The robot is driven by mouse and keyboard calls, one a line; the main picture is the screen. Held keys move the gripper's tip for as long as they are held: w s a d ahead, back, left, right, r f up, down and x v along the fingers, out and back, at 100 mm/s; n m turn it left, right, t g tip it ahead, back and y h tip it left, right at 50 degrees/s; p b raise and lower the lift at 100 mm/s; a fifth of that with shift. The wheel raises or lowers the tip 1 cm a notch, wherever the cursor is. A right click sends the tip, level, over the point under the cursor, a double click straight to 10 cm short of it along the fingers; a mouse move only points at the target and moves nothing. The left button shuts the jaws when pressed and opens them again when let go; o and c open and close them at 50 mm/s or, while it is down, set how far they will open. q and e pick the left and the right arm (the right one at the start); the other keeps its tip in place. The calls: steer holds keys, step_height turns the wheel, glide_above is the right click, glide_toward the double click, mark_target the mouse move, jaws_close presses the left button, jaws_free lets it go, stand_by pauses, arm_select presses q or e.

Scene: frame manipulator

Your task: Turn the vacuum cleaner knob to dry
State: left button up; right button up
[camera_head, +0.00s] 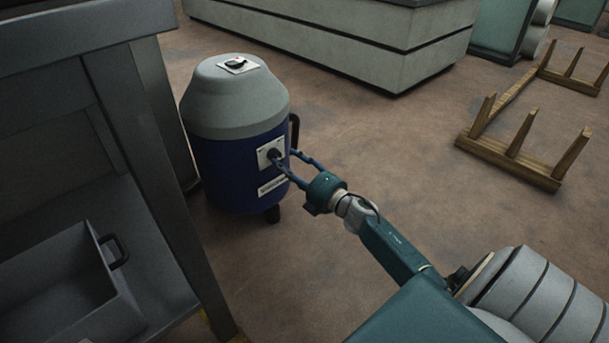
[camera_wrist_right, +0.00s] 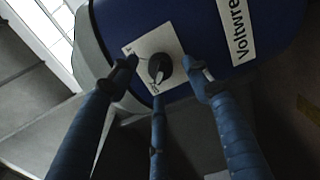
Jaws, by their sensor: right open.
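The vacuum cleaner (camera_head: 238,160) stands upright on the floor, with a blue drum and a grey domed top. Its dark knob (camera_head: 274,155) sits on a white square plate on the drum's side. In the right wrist view the knob (camera_wrist_right: 160,67) is in the middle of the plate (camera_wrist_right: 153,50). My right gripper (camera_head: 284,160) is at the knob, its fingers open. In the wrist view the fingertips (camera_wrist_right: 165,75) are spread on either side of the knob, and a third finger is below it. Contact cannot be told. The plate's markings are too small to read. My left gripper is out of view.
A grey metal table (camera_head: 150,130) stands close on the left, with a grey bin (camera_head: 118,300) on its lower shelf. A second white plate with a dark switch (camera_head: 237,64) is on the vacuum's top. Wooden pegged racks (camera_head: 515,165) lie at the right. Floor between is clear.

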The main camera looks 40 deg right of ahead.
steer(key=s, duration=0.8)
steer(key=shift+s+d, duration=0.35)
steer(key=shift+d, duration=0.1)
